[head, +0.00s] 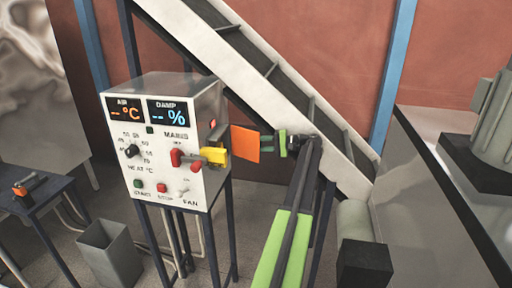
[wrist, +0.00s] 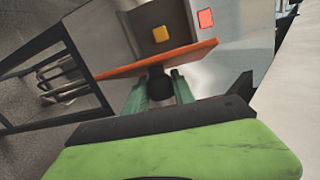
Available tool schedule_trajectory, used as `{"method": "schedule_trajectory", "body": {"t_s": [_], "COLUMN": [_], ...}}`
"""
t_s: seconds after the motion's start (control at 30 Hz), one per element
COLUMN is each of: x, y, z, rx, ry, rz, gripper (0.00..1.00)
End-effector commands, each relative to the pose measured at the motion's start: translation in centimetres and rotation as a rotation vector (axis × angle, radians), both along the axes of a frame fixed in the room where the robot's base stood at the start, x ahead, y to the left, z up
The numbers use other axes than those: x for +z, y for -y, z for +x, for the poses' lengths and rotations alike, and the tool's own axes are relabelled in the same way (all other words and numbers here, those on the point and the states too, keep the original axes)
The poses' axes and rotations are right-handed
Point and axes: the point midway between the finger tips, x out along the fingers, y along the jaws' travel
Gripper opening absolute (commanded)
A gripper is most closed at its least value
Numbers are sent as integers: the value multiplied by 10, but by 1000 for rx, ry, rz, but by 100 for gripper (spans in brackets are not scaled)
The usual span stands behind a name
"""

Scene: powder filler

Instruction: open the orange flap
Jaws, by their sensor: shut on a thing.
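The orange flap (head: 245,143) stands out from the right side of the grey control box, seen nearly face-on in the head view. In the wrist view the flap (wrist: 120,64) is a thin orange strip seen almost edge-on, angled away from the metal side of the box. My gripper (head: 270,146) is at the flap's right edge. In the wrist view its green fingers (wrist: 158,88) are shut on a dark round knob (wrist: 159,84) at the flap. The knob is mostly hidden in the head view.
A yellow square (wrist: 160,34) and a red square (wrist: 206,18) show on the metal. A sloping conveyor (head: 260,85) runs behind my arm. A grey bin (head: 110,252) stands below left.

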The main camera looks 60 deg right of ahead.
Motion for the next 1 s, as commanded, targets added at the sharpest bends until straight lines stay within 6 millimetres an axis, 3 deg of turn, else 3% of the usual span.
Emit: {"method": "schedule_trajectory", "body": {"t_s": [0.37,0.4,0.53,0.83,1.0], "x": [1,1,0,1,5], "y": [3,3,3,3,10], "z": [0,0,0,-1,-23], "rx": [16,16,16,16,15], "ry": [2,2,2,1,1], "rz": [0,0,0,0,0], "gripper": [0,35,52,52,52]}}
